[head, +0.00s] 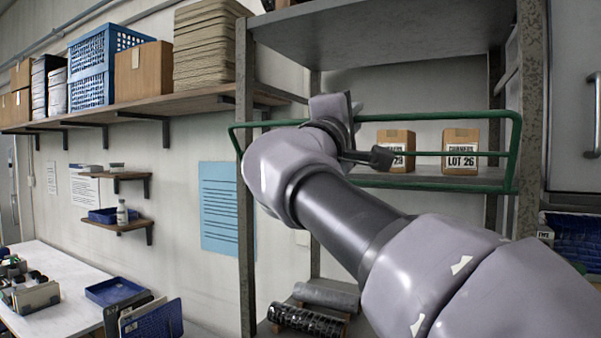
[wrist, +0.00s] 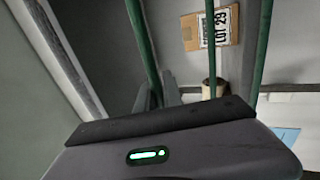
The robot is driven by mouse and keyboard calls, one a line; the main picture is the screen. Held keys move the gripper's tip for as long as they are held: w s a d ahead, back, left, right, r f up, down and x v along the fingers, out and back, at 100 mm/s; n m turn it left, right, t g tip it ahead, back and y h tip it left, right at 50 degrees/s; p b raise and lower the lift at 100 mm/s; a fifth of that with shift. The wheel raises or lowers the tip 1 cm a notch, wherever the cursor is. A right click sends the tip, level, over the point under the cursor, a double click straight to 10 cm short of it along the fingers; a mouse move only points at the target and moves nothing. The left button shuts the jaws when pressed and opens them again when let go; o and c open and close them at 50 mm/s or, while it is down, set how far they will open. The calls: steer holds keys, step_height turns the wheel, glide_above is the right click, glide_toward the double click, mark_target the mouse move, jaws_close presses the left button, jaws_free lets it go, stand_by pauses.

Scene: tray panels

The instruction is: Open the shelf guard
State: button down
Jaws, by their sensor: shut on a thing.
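The shelf guard is a green tube frame (head: 455,114) across the front of the middle shelf in the head view. Its left end stands out past the left post. My gripper is shut on the left bar; the contact itself is partly hidden by the gripper body. In the head view my wrist and arm cover the guard's left middle part, and the fingertips are not clearly visible.
Two cartons, one left (head: 396,150) and one marked LOT 26 (head: 460,150), stand on the shelf behind the guard. Grey posts (head: 246,190) flank the bay, and an upper shelf board (head: 400,35) hangs above. A wall shelf (head: 140,108) with boxes is at left.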

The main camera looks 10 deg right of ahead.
steer(key=s+a+f+b, duration=0.4)
steer(key=f+b, duration=0.3)
steer(key=b, duration=0.5)
steer(key=shift+s+t+h, duration=0.3)
steer(key=shift+s+t, duration=0.1)
steer(key=shift+s, duration=0.25)
steer(key=shift+r, duration=0.1)
stand_by(0.5)
steer(key=c, duration=1.9)
jaws_free()
steer(key=o, duration=0.4)
steer(key=shift+s+a+r, duration=0.1)
steer(key=shift+s+a, duration=0.3)
steer(key=shift+s, duration=0.15)
steer(key=shift+w+d, duration=0.1)
steer(key=shift+w, duration=0.05)
